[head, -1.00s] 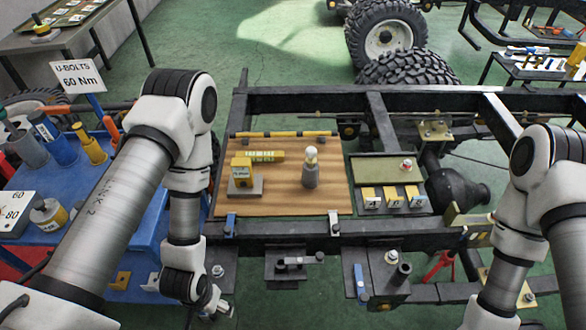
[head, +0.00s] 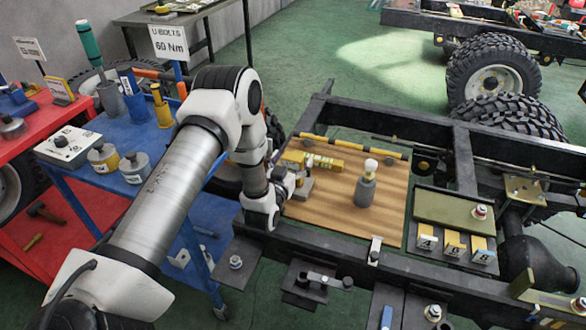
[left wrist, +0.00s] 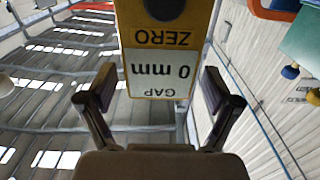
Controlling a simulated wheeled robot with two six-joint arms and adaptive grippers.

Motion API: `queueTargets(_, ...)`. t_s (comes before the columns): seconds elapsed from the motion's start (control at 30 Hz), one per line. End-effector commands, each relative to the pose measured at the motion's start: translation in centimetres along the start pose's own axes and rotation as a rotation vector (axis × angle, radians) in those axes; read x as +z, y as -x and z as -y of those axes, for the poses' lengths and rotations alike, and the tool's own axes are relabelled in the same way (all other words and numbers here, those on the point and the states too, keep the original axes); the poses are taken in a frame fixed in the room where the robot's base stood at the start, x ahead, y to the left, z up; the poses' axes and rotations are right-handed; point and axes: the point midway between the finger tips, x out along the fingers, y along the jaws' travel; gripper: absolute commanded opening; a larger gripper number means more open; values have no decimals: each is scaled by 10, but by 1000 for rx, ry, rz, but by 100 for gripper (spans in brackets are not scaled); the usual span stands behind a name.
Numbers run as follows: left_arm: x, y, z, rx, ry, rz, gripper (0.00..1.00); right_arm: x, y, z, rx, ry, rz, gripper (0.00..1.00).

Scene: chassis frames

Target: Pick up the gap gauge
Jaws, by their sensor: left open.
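The gap gauge is a yellow block with a white label reading "GAP 0 mm" and "ZERO". It shows upside down in the left wrist view (left wrist: 160,35), ahead of and between the open fingers. My left gripper (left wrist: 159,80) is open, with a gap between each finger and the gauge; nothing is gripped. My wrist hides much of the gauge there. My right gripper is out of view.
A dark chassis frame (head: 275,240) surrounds the board, with clamps at the front. A blue cart (head: 140,135) stands at left.

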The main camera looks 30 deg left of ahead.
Motion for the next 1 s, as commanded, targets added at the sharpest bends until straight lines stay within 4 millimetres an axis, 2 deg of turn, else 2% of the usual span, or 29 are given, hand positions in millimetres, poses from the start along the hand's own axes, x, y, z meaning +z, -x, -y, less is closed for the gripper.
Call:
queueTargets(0.2, 1, -4, 0, 0, 1, 3, 90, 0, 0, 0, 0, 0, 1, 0)
queueTargets(0.23, 1, -4, 0, 0, 1, 3, 86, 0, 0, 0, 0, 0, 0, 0)
queueTargets(0.37, 1, -4, 0, 1, 0, 3, 40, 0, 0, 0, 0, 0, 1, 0)
queueTargets(0.4, 1, -4, 0, 1, 0, 3, 26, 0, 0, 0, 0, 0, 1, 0)
queueTargets(0.43, 1, -4, 0, 1, 0, 3, 19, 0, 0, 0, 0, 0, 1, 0)
queueTargets(0.77, -1, -4, 0, 1, 1, 2, 19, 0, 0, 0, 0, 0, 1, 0)
queueTargets(0.87, -9, -4, 0, 0, 1, 1, 19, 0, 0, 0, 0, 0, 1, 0)
queueTargets(1.0, -34, -4, 0, 0, 3, -1, 19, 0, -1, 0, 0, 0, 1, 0)
